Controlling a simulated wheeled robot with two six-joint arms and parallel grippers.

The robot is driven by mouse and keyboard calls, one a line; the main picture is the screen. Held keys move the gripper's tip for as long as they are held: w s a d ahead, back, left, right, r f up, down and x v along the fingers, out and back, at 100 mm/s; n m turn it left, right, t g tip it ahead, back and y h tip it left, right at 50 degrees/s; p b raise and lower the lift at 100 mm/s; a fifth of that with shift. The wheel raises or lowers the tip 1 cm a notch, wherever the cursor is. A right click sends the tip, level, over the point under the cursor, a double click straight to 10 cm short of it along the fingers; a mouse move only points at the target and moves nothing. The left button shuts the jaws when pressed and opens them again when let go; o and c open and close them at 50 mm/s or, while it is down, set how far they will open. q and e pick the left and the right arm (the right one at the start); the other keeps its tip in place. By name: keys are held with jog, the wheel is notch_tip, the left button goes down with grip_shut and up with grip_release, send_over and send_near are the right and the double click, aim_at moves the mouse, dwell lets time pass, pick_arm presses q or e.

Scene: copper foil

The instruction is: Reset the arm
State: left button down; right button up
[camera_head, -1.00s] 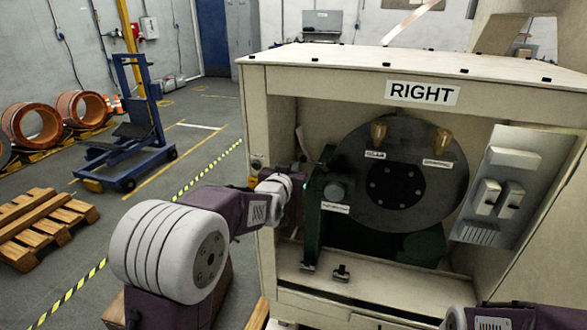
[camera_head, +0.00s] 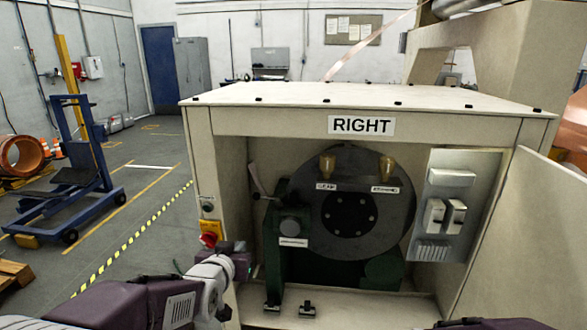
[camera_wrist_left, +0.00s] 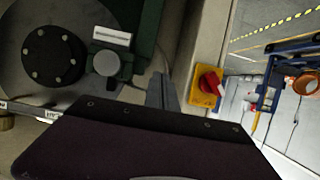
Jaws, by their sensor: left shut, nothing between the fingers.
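My left arm comes in from the lower left in the head view. Its gripper (camera_head: 243,262) is low in front of the left post of the machine cabinet (camera_head: 225,165), below a red knob on a yellow plate (camera_head: 210,232). In the left wrist view the narrow fingers (camera_wrist_left: 161,92) are together with nothing between them, and the knob (camera_wrist_left: 209,82) is beside them. My right gripper is not in view; only a purple part of my right arm shows at the bottom right edge.
Inside the cabinet labelled RIGHT are a dark round disc (camera_head: 360,225), a green bracket (camera_head: 283,235) with a lever, and a grey switch panel (camera_head: 450,205). A blue lift trolley (camera_head: 75,180) stands at the left.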

pick_arm(q)
jog(key=s+f+g, duration=1.1)
jog(key=s+f, duration=0.8)
jog(key=s, duration=0.1)
notch_tip(320, 180, up, 16)
jog(key=s+g+p, duration=0.1)
jog(key=s+p, duration=0.2)
jog(key=p, duration=1.3)
jog(key=shift+d+r+p, duration=0.2)
jog(key=shift+d+p, duration=0.15)
